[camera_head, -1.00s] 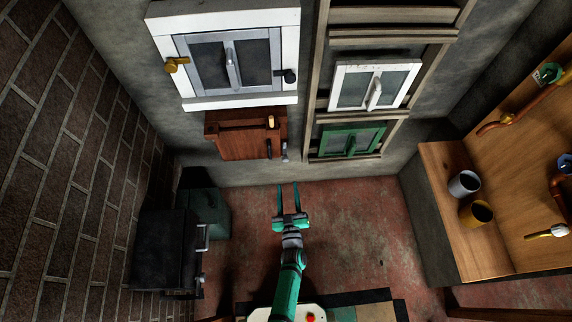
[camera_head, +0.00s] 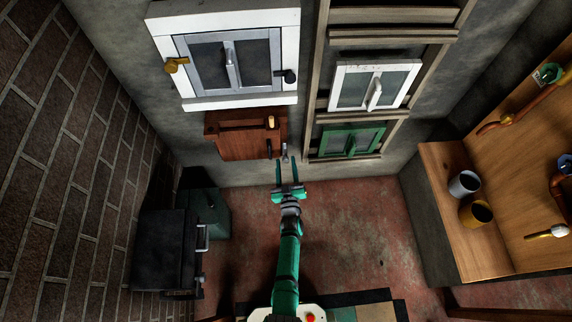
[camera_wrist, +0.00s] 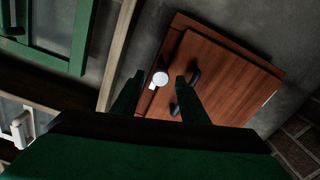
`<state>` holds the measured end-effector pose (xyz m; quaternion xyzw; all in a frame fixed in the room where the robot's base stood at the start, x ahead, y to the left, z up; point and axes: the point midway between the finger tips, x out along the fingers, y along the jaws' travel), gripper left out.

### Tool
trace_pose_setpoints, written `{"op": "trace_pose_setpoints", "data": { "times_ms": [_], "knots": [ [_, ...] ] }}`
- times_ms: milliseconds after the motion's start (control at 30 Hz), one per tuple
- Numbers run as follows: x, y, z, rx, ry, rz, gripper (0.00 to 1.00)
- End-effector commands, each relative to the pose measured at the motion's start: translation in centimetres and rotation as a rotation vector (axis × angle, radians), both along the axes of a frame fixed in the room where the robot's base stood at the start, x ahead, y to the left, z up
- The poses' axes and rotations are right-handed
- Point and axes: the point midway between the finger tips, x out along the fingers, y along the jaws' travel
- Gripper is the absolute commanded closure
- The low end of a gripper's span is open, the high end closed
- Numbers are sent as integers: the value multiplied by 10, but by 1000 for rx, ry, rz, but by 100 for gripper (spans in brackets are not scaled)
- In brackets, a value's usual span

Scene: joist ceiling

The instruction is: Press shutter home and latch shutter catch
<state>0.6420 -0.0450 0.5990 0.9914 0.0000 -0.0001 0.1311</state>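The red-brown wooden shutter (camera_head: 240,141) is low on the back wall, under a white window; it fills much of the wrist view (camera_wrist: 225,80). Its panel looks slightly proud of its frame; the exact gap is unclear. A black handle (camera_head: 269,148) is near its right edge. The small pale metal catch (camera_head: 285,151) is just right of the shutter; its round end shows in the wrist view (camera_wrist: 160,79). My gripper (camera_head: 287,163) is open and empty, its fingers pointing at the catch, which appears between the fingertips in the wrist view (camera_wrist: 161,76). Contact cannot be told.
A white-framed window (camera_head: 229,60) is above the shutter. A wooden rack with a white sash (camera_head: 350,87) and a green sash (camera_head: 337,145) stands close on the right. Dark cabinets (camera_head: 165,245) are lower left. A bench with mugs (camera_head: 464,184) is right. Floor between is clear.

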Motion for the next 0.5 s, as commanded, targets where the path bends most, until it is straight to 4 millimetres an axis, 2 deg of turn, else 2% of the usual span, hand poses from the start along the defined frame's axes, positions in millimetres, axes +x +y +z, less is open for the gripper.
{"op": "trace_pose_setpoints", "data": {
  "times_ms": [267, 433, 500],
  "knots": [
    [1, 0, 0, 1, 0, 0, 60],
    [1, 0, 0, 1, 0, 0, 100],
    [1, -1, 0, 1, 1, -1, 100]
  ]
}}
